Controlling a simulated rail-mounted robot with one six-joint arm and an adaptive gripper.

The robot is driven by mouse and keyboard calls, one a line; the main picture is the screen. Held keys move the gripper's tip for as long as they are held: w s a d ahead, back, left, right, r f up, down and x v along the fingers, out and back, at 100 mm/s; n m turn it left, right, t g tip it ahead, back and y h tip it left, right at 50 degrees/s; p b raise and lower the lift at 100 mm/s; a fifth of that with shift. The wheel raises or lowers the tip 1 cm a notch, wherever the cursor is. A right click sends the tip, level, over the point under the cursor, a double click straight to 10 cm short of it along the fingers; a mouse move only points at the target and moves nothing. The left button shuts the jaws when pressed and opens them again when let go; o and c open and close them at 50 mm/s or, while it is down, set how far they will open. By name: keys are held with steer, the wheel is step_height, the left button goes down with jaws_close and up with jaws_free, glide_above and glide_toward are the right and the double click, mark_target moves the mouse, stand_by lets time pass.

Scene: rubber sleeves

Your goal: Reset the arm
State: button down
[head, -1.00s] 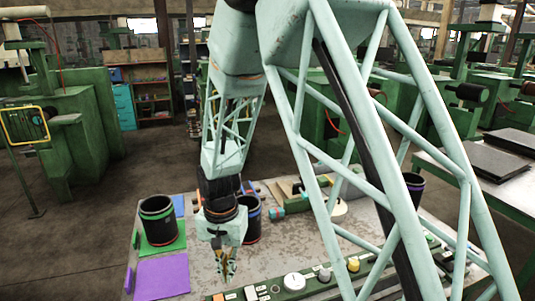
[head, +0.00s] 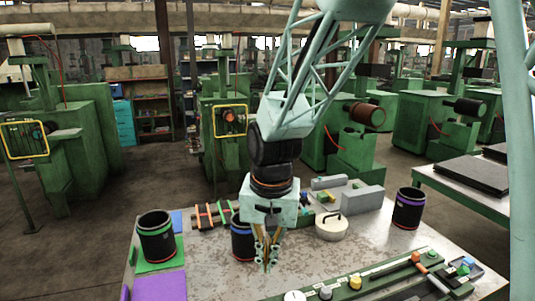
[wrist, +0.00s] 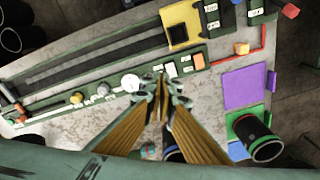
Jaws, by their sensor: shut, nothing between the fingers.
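My gripper (head: 267,268) points down over the worktable (head: 210,275). Its fingers are closed together with nothing between them. In the wrist view the fingertips of my gripper (wrist: 162,85) meet in front of the table top, and no object is held there. It hangs in front of a black cylinder with a blue band (head: 240,242), partly hiding it; whether they touch is unclear.
A green-banded black cylinder (head: 157,237) stands on a green mat (head: 160,266), behind a purple mat (head: 160,288). A purple-banded one (head: 408,208) stands at right. A white lidded pot (head: 331,229) and grey blocks (head: 362,199) sit at the back. A green rail (head: 350,293) crosses the front.

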steer(key=s+d+r+n+t+b, duration=0.1)
steer(key=s+d+r, duration=0.6)
steer(key=s+d, duration=0.25)
steer(key=s+d+r+t+b, duration=0.1)
steer(key=s+d+r, duration=0.65)
steer(key=s, duration=0.35)
steer(key=s+d, duration=0.4)
steer(key=s, duration=0.5)
steer(key=shift+t+h+b, duration=0.3)
steer(key=shift+b, duration=0.15)
